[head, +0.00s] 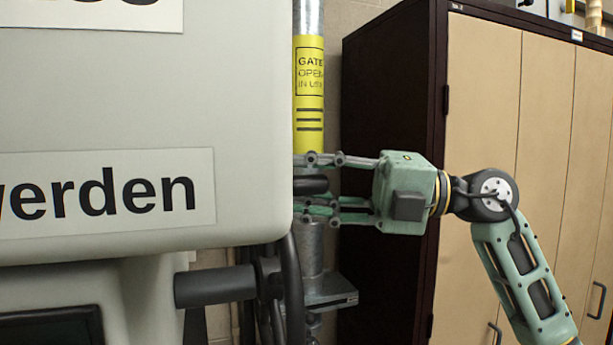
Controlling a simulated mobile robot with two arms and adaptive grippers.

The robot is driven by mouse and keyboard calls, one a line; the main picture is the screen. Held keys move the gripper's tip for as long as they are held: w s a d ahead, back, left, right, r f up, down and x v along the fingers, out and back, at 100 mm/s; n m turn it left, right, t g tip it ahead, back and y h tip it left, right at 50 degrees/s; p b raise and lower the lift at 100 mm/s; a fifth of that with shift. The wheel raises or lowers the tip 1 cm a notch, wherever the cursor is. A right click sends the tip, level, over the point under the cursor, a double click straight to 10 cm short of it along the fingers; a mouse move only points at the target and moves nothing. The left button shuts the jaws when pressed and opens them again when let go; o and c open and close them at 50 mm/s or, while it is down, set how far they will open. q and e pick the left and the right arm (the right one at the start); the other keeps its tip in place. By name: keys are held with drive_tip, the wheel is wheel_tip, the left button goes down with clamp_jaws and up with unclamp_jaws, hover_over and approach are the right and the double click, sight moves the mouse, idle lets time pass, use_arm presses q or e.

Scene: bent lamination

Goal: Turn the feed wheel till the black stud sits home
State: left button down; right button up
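My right gripper (316,187) comes in from the right, in front of a metal pipe. Its fingers lie level and spread apart, one above and others below. A short black piece (311,184) shows between them; I cannot tell whether they touch it or whether it is the black stud. The fingertips end at the grey machine housing's edge, which hides what lies beyond. A dark curved rim (292,290), seen nearly edge-on below the housing, may be the feed wheel. A black cylindrical handle (215,286) sticks out to its left. My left gripper is out of view.
The large grey housing (120,105) fills the left and blocks the view behind it. The vertical pipe (308,18) carries a yellow gate label (309,138). A metal slide plate (328,292) juts out below my gripper. A tall cabinet (485,80) stands behind my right arm.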

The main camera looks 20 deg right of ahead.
sight(296, 272)
clamp_jaws()
idle(0.3)
drive_tip(key=shift+s+d+r+n+b, duration=0.1)
drive_tip(key=shift+s+n+b, duration=0.1)
drive_tip(key=shift+n+b, duration=0.15)
drive_tip(key=s+f+n+g+y+b, duration=0.4)
drive_tip(key=s+f+n+b, duration=0.3)
drive_tip(key=s+n+b, duration=0.5)
drive_tip(key=shift+f+n+g+y+b, duration=0.25)
drive_tip(key=shift+n+g+y+b, duration=0.25)
drive_tip(key=shift+n+b, duration=2)
drive_tip(key=shift+m+b, duration=0.45)
